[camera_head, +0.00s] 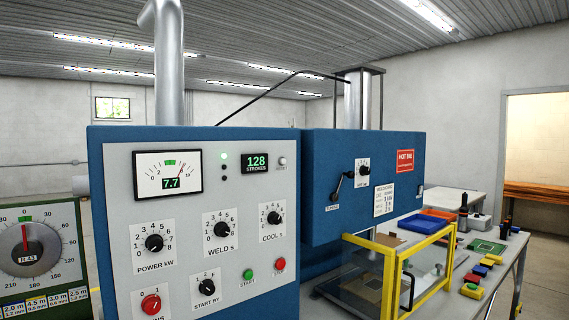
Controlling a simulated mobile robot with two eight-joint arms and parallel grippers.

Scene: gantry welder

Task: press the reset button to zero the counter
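The counter (255,163) is a small dark display with green digits reading 128 and the word STROKES, high on the grey front panel of a blue machine. A small round pale button (282,161) sits just right of it, with a tiny label below that is too small to read clearly. Neither of my grippers shows in the view, and nothing touches the button or the counter.
The panel (190,272) also carries a meter (167,172) reading 7.7, several black knobs, a green START button (248,274) and a red button (280,264). A yellow-framed guard (447,262) stands at right. A green dial board (40,250) is at left.

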